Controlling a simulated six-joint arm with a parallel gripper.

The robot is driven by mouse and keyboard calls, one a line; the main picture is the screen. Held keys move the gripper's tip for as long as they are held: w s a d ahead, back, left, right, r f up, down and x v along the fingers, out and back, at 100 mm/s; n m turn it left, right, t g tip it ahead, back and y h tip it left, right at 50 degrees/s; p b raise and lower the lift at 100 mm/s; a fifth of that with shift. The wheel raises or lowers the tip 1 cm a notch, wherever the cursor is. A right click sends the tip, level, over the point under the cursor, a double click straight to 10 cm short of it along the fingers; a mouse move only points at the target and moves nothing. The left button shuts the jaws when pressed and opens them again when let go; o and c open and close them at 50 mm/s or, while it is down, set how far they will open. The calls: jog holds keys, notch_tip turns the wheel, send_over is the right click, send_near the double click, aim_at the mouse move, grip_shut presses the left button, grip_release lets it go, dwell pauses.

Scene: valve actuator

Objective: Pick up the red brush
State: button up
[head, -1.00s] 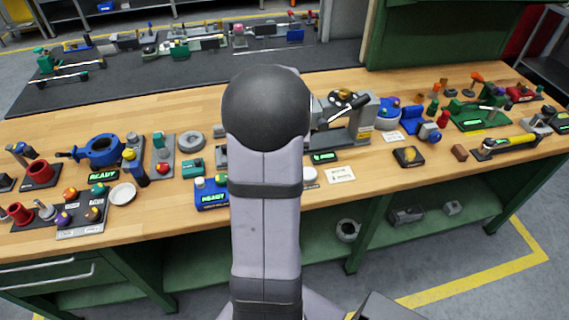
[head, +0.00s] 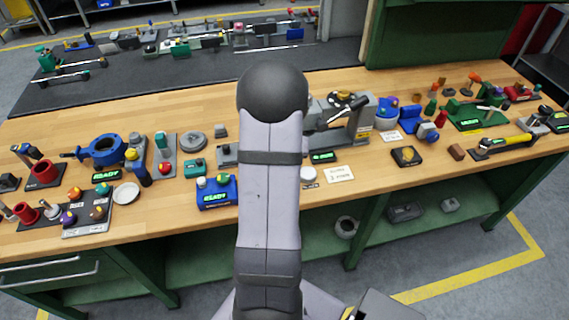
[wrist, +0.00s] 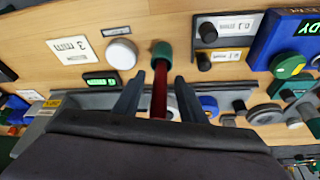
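In the wrist view a slim red rod with a dark green round end (wrist: 159,78) lies between the fingers of my gripper (wrist: 158,84). It may be the red brush, but I see no bristles and cannot be sure. My gripper is open: a gap shows on each side of the rod, and neither finger appears to touch it. The rod's lower part is hidden by the gripper body. In the head view my arm hides the gripper and this spot on the bench.
A white knob (wrist: 121,53) and a "3 mm" card (wrist: 73,46) lie beside the rod. A blue box (wrist: 283,38) stands on its other side. In the head view a grey vise-like fixture (head: 356,128) stands right of my arm. The wooden bench (head: 195,104) has bare room behind.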

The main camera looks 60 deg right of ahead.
jog(key=shift+c, duration=0.4)
grip_shut()
